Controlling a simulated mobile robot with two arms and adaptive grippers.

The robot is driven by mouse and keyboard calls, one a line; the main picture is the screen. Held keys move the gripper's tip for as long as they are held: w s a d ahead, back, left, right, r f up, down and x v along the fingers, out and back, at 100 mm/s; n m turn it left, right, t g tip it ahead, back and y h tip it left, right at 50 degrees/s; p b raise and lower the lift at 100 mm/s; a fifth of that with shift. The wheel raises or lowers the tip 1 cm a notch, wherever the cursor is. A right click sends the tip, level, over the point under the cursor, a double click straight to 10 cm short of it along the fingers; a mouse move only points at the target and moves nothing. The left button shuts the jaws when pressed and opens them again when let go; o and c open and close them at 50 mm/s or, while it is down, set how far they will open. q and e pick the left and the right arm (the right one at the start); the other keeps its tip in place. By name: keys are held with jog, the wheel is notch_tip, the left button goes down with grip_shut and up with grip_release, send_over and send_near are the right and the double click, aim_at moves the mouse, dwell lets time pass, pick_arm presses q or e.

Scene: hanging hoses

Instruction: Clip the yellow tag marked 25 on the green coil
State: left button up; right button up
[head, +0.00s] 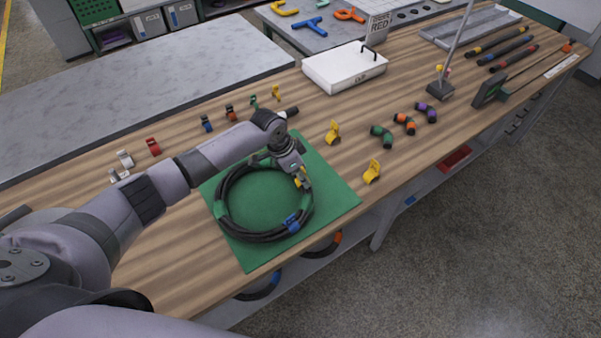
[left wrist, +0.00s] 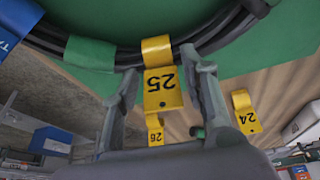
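The green coil, a black hose ring (head: 228,225) with green bands, lies on a green mat (head: 335,195). In the left wrist view the hose (left wrist: 210,40) and a green band (left wrist: 90,53) cross the top. My left gripper (head: 299,178) is at the coil's right side. My right gripper is not in view.
A blue tag (head: 292,222) sits on the coil's front. Yellow tags marked 24 (left wrist: 246,115) and 26 (left wrist: 155,132) stand on the wooden bench. Green, orange and purple connectors (head: 404,123) lie to the right. A white box (head: 343,68) stands behind; several coloured clips (head: 152,146) line the back left.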

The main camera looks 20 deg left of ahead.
pick_arm(q)
jog(key=shift+o, duration=0.8)
